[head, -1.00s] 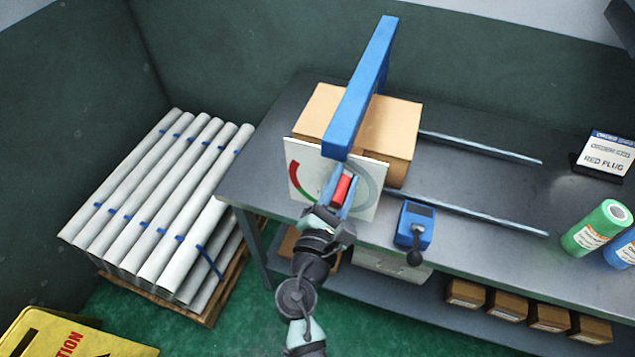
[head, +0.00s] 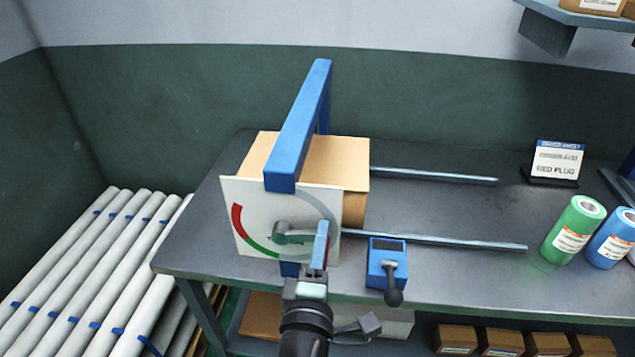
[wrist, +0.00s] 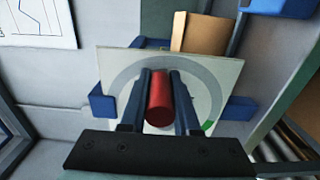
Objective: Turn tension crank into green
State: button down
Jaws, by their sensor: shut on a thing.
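The tension crank is a grey arm (head: 290,236) on the front of a white dial panel (head: 247,190). Its hub is near the panel's lower middle, and the arm points right. The dial has a red arc (head: 238,225) at left and a green arc (head: 262,247) at lower left; the rest is grey. In the wrist view, the crank's red handle (wrist: 159,98) lies between the two fingers of my gripper (wrist: 160,76), which is shut on it. A pointer is not clear.
A blue upright frame (head: 300,125) rises over a cardboard box (head: 340,160) behind the panel. A blue device with a black lever (head: 387,265) stands close right of my gripper. Two metal rails (head: 440,240) run right. Green and blue rolls (head: 573,230) stand far right.

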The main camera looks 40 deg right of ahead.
notch_tip(320, 180, down, 4)
jog(key=m+b, duration=0.6)
jog(key=b, duration=0.1)
jog(key=shift+w+a+b, duration=0.1)
jog(key=shift+w+b, duration=0.05)
jog(key=shift+b, duration=0.15)
jog(key=c, duration=0.7)
grip_release()
jog(key=shift+o, duration=0.2)
jog(key=b+v, duration=0.2)
jog(key=v, duration=1.1)
